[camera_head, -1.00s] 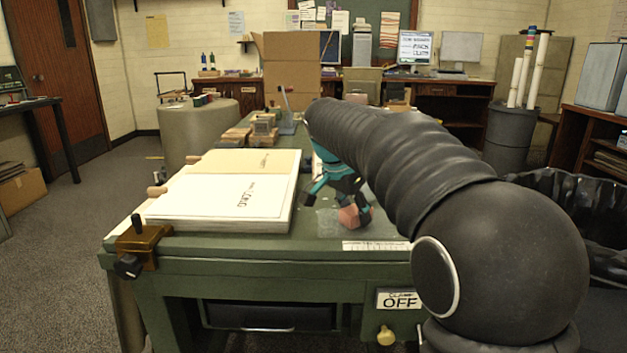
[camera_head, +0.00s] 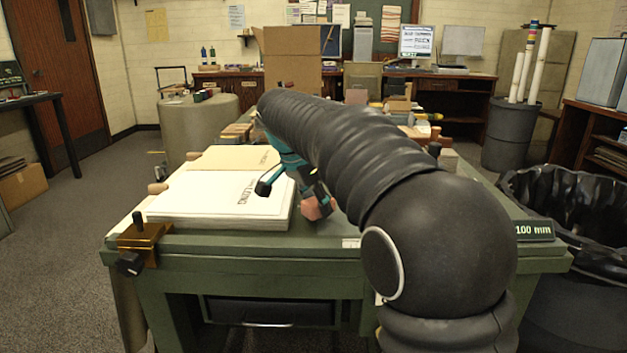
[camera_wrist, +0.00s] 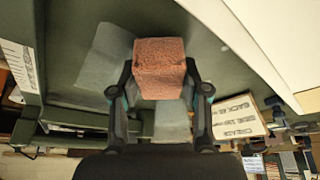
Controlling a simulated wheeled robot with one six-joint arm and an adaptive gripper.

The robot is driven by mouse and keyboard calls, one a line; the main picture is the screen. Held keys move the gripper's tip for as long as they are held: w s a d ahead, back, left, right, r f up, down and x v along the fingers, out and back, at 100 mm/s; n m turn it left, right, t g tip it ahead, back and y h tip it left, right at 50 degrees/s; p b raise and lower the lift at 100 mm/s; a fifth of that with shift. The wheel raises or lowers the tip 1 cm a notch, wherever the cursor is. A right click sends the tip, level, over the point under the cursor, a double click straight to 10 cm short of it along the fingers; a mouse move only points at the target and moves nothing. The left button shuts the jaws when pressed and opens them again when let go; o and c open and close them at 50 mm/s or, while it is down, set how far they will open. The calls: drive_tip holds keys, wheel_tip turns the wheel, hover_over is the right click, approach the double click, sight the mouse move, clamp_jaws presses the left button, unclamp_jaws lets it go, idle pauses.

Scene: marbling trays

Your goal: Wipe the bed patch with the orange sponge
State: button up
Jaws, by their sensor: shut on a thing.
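The orange sponge (camera_head: 316,208), a pinkish-orange block, is held in my gripper (camera_head: 311,196) over the green bed (camera_head: 225,243), just right of the paper stack. In the wrist view the sponge (camera_wrist: 160,68) sits between the two fingers of my gripper (camera_wrist: 160,78), which are shut on its sides. A paler grey-green patch (camera_wrist: 105,55) lies on the bed left of the sponge there, and a second pale patch (camera_wrist: 172,122) shows below the sponge. I cannot tell whether the sponge touches the bed. My arm hides much of the bed in the head view.
The paper stack (camera_head: 215,212) lies close on the left of my gripper. A brass clamp (camera_head: 143,243) with a black knob sits at the bed's front left corner. A black-lined bin (camera_head: 560,195) stands at the right. Blocks and a cardboard box (camera_head: 291,62) are behind.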

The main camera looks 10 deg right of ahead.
drive_tip(key=shift+r, duration=3.45)
